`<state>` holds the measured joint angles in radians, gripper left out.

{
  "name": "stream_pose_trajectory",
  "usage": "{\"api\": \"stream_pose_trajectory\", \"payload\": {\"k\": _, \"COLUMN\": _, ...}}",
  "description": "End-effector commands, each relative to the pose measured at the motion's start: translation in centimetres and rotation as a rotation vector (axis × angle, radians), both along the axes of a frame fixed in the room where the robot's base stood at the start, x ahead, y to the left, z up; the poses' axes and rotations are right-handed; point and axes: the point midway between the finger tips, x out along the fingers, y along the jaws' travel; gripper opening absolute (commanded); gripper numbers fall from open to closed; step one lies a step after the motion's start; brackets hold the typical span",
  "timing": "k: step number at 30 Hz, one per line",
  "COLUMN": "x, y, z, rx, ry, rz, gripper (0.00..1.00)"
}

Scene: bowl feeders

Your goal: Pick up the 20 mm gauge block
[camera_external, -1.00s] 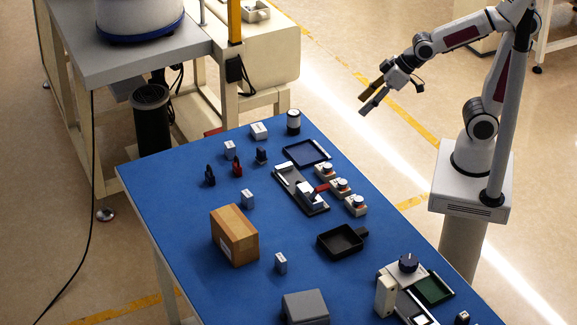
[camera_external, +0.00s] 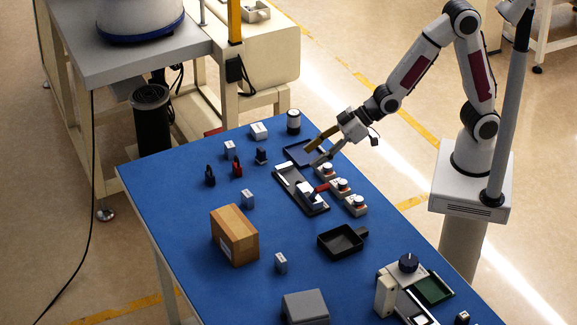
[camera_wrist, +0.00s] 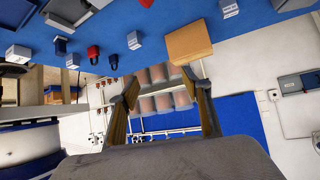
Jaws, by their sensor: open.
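Several small grey-white blocks with marked faces stand apart on the blue table: one near the back (camera_external: 230,149), one in the middle (camera_external: 248,198) and one nearer the front (camera_external: 281,263). Their markings are too small to read, so I cannot tell which is the 20 mm gauge block. Similar blocks show along the top of the wrist view, including one at centre left (camera_wrist: 134,41) and one at upper right (camera_wrist: 229,8). My gripper (camera_external: 312,156) is open and empty, above the table's right side near the blue tray; its spread fingers also show in the wrist view (camera_wrist: 162,82).
A cardboard box (camera_external: 234,236) stands among the blocks. Dark and red upright pieces (camera_external: 237,167) stand behind it. A blue tray (camera_external: 322,147), a slotted fixture (camera_external: 292,183) and a black pan (camera_external: 342,241) lie on the right. The left front table is clear.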

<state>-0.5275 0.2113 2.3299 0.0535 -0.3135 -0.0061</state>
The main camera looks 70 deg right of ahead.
Motion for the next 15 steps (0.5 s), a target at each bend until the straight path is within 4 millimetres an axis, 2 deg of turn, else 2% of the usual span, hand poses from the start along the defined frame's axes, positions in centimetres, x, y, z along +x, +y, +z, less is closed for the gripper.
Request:
{"api": "stream_pose_trajectory", "payload": {"k": 3, "x": 0.2, "y": 2.5, "z": -1.7, "rx": 0.010, "ry": -0.022, "rz": 0.034, "gripper": 0.49}}
{"api": "stream_pose_trajectory", "payload": {"k": 15, "x": -0.4, "y": 10.2, "z": -7.1, "rx": 0.057, "ry": -0.107, "rz": 0.138, "gripper": 0.49}}
